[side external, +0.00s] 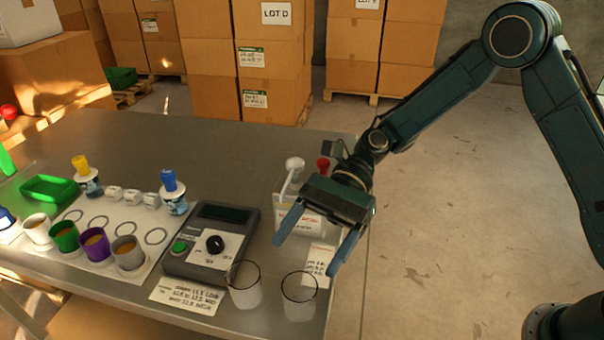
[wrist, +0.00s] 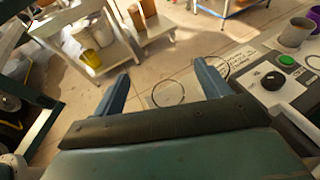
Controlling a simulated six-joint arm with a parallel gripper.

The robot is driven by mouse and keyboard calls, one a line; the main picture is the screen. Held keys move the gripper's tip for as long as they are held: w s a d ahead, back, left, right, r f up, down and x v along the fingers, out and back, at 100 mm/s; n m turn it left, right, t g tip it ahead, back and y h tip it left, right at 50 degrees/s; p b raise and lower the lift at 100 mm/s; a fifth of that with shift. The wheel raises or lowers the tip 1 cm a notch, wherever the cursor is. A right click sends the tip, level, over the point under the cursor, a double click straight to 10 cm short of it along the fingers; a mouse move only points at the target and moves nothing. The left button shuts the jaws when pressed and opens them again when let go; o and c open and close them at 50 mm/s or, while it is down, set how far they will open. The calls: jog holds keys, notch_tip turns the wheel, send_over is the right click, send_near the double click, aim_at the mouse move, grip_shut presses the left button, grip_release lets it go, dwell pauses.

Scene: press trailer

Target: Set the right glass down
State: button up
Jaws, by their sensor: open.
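The right glass (side external: 299,298) is clear with a dark rim and stands upright near the table's front right edge. The left glass (side external: 244,288) stands upright beside it, a small gap apart. My gripper (side external: 306,257) is open and empty, its two blue fingers pointing down, above and behind the right glass. In the wrist view my gripper (wrist: 162,70) shows its fingers spread, with the rim of the right glass (wrist: 167,104) between them. The left glass (wrist: 213,57) is partly hidden by the right-hand finger there.
A grey device (side external: 212,245) with a black knob and green button stands left of the glasses. A white holder (side external: 299,218) is behind my gripper. Several coloured cups, including a purple cup (side external: 94,246), stand on the left. The table (side external: 225,142) is clear at the back.

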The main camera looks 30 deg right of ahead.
send_near(290, 301)
jog(key=shift+f+x, duration=0.25)
jog(key=shift+x, duration=0.8)
jog(key=shift+f+x, duration=0.2)
jog(key=shift+x, duration=0.85)
jog(key=shift+w+d, duration=0.15)
jog(key=shift+x, duration=2.5)
jog(key=c, duration=1.2)
jog(key=shift+r, duration=0.1)
notch_tip(290, 301, up, 20)
jog(key=shift+f, duration=0.1)
